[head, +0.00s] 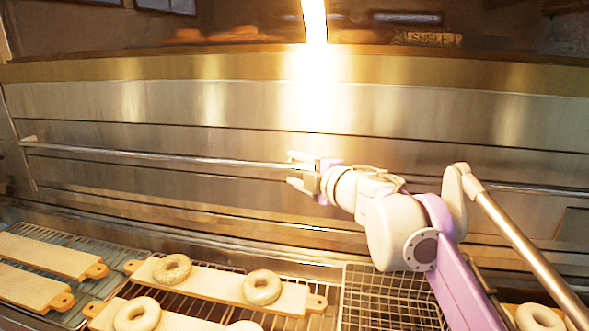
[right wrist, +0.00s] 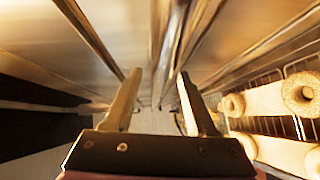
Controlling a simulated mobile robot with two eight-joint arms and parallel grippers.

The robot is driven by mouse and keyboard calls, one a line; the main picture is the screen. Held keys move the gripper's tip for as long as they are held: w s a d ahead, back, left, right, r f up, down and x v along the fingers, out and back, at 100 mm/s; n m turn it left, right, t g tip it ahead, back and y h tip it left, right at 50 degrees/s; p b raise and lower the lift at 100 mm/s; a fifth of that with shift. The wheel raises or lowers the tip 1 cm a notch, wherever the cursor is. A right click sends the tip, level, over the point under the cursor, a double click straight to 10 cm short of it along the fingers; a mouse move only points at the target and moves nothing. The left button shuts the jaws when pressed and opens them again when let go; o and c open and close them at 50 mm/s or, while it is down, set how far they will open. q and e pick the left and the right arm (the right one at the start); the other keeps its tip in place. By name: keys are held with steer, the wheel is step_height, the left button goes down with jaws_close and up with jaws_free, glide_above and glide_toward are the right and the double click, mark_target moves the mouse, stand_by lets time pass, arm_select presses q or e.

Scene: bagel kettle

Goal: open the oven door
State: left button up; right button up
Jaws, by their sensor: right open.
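The oven front (head: 120,100) is a wide brushed-metal face with dark horizontal seams, and it looks closed. A long thin metal bar handle (head: 130,153) runs across it from the left edge to the right, behind my right arm. My right gripper (head: 291,170) is open at the bar, one finger above the bar's line and one below. In the right wrist view its two fingers (right wrist: 158,88) are spread apart. I cannot tell whether they touch the bar. My left gripper is not in view.
Wire racks stand in front of the oven below. A wooden board with bagels (head: 205,280) lies on one; empty boards (head: 45,256) lie at the left. An empty wire basket (head: 385,300) is below my right arm. A bright glare lights the oven's middle.

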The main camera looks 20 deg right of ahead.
steer(key=shift+w+a, duration=0.1)
steer(key=shift+w, duration=0.4)
jaws_close()
steer(key=shift+f, duration=0.1)
stand_by(1.1)
